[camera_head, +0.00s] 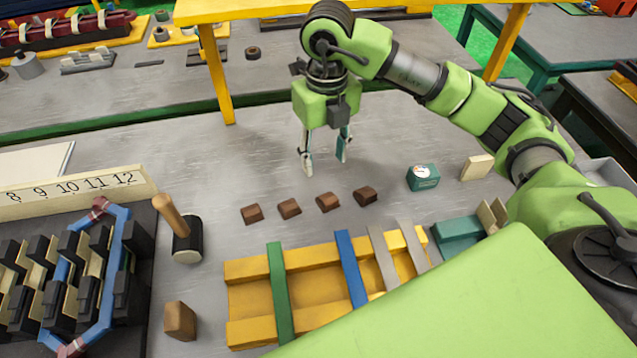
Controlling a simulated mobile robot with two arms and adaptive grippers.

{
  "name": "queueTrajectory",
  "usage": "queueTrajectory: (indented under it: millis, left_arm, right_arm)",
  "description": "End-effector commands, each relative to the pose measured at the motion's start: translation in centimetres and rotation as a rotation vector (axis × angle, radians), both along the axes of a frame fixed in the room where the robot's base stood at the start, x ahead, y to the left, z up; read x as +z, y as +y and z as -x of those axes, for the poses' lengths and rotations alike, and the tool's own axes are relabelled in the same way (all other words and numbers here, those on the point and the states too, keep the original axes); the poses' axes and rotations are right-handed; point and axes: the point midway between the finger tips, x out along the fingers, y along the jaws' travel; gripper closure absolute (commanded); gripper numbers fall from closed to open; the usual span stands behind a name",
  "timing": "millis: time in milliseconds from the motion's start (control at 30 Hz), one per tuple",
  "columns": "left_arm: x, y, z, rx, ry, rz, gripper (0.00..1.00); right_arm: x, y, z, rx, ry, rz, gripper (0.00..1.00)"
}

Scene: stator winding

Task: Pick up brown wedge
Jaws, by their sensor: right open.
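Several small brown wedges lie in a loose row on the grey table. From left to right they include one at the left end (252,214), a second (289,208), a third (327,202) and one at the right end (365,196). My right gripper (325,165) points down with its fingers apart and nothing between them. It is behind the row, near the two wedges on the right, and looks apart from them. How high it is above the table is hard to tell. My left gripper is not in view.
A mallet (187,240), a larger brown block (180,321) and a yellow frame with coloured strips (250,270) stand in front. The stator with blue coil (115,250) is at left. A green gauge box (423,177) and beige block (477,167) are at right. A yellow shelf post (217,80) rises behind.

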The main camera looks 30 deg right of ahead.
Motion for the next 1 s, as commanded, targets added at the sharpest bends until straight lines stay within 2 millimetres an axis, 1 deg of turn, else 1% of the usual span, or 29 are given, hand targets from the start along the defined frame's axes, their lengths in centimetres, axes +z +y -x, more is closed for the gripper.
queueTrajectory:
  millis: [33,100,333,400,533,633,800,900,1000]
  left_arm:
    - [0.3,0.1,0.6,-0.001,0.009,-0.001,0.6]
    - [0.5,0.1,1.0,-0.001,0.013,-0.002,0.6]
    - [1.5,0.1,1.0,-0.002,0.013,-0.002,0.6]
    - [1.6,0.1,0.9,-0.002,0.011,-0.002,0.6]
    - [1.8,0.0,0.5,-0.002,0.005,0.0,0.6]
    - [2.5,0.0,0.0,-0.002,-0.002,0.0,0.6]
    - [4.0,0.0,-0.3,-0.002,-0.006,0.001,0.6]
    - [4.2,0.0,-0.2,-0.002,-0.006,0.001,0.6]
    - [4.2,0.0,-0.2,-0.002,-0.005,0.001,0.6]
  right_arm:
    - [-0.7,-0.1,0.1,0.0,0.006,0.001,0.57]
    - [-2.0,-0.1,0.2,-0.001,0.007,0.001,0.57]
    - [-6.3,-0.1,0.2,-0.002,0.007,0.002,0.57]
    - [-7.2,-0.1,0.1,-0.002,0.004,0.001,0.57]
    - [-8.1,-0.1,0.1,0.0,0.003,0.001,0.57]
    - [-8.7,-0.4,0.2,-0.001,0.005,0.003,0.57]
    - [-11.2,-0.9,0.5,-0.001,0.007,0.002,0.57]
    - [-12.6,-0.8,0.4,-0.002,0.005,0.002,0.57]
    - [-13.2,-0.8,0.3,0.0,0.002,0.001,0.57]
